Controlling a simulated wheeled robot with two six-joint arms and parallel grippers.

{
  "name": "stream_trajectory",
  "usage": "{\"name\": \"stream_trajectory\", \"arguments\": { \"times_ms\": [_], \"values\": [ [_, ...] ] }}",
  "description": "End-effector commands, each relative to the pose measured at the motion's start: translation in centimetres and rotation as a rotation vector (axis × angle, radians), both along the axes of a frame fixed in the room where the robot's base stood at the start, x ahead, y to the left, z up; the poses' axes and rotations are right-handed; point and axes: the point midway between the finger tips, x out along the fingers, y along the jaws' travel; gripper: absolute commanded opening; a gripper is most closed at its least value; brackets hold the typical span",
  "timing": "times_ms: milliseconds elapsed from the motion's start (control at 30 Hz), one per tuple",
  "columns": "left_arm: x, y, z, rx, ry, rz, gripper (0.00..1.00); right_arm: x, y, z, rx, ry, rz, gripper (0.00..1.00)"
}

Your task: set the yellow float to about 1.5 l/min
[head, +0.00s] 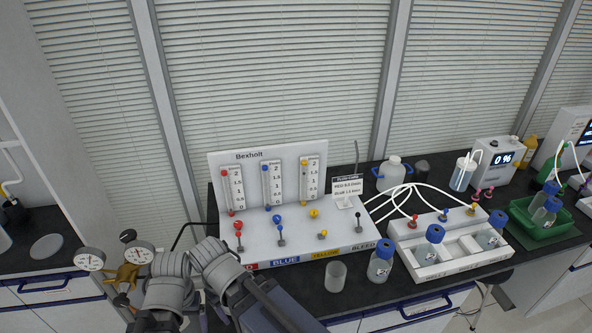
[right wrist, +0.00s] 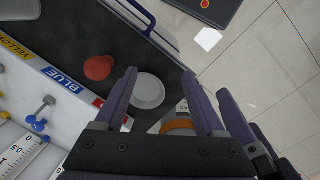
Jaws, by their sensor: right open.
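The flowmeter panel (head: 320,160) stands upright on a white base, with red, blue and yellow scale columns. The yellow column (head: 304,182) is rightmost; a yellow mark shows near its top, and I cannot tell whether it is the float. In the right wrist view, my right gripper (right wrist: 175,85) is open and empty, beyond the red end of the base, away from the yellow column. In the head view its fingers are hidden. My left gripper is not in view.
Pressure gauges on a brass regulator (head: 125,275) stand left of the panel. A clear cup (head: 336,275) stands before the base. A white bottle rack (head: 450,245) with blue-capped bottles and tubes is to the right. A sign (head: 346,188) stands beside the yellow column.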

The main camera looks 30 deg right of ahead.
Motion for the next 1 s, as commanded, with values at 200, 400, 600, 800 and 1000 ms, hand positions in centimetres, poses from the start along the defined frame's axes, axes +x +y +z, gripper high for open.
{"name": "stream_trajectory", "arguments": {
  "times_ms": [200,400,600,800,1000],
  "values": [
    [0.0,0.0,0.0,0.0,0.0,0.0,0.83,0.0,0.0,0.0,0.0,0.0,0.0,0.72],
    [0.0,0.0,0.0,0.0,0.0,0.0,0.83,3.3,-1.6,0.0,0.029,-0.026,-0.042,0.72],
    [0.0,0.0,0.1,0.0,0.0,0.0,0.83,12.2,-8.9,0.1,0.1,-0.13,-0.163,0.72],
    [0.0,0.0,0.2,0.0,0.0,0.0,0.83,19.5,-20.1,0.6,0.143,-0.263,-0.292,0.72],
    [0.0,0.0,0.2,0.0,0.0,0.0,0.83,23.1,-30.9,1.2,0.147,-0.378,-0.393,0.72]
  ]
}}
